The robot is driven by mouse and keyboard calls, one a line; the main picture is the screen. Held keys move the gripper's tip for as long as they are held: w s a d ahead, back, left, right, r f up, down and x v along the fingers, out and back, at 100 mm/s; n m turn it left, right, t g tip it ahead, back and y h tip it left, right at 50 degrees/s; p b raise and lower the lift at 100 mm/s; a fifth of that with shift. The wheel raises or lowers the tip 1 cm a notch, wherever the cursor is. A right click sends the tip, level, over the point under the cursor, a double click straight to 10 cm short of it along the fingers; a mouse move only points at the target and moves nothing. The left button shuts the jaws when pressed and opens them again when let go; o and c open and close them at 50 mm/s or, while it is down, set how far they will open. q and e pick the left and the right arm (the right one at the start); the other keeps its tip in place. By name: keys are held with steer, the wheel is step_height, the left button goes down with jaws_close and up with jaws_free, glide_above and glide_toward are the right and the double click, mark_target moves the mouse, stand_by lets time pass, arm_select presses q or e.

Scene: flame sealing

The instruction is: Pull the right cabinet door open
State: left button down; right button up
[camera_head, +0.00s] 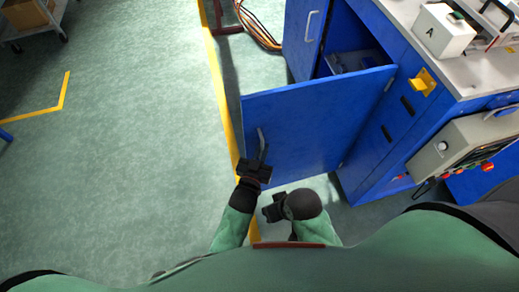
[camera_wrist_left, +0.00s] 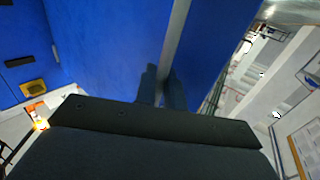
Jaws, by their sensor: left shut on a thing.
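The right cabinet door (camera_head: 310,125) is a blue panel standing swung open from the blue cabinet (camera_head: 405,105). Its pale grey metal handle (camera_head: 262,145) is near the door's free edge. My left gripper (camera_head: 257,166) is shut on this handle. In the left wrist view the handle (camera_wrist_left: 178,40) runs up as a grey bar in front of the blue door (camera_wrist_left: 110,45), and two dark fingers (camera_wrist_left: 162,90) meet at it. My right gripper (camera_head: 272,211) hangs low beside the left one, apart from the door; its jaws are too small to read.
The other cabinet door (camera_head: 299,40), with a white handle (camera_head: 311,24), also stands open. A white box marked A (camera_head: 442,32) is on the worktop. A control box (camera_head: 465,150) sticks out at right. Cables (camera_head: 258,28) lie behind.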

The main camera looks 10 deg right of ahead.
steer(key=shift+w, duration=0.15)
arm_select(q)
steer(key=c, duration=1.6)
jaws_free()
steer(key=shift+s, duration=0.1)
arm_select(e)
steer(key=shift+f, duration=0.1)
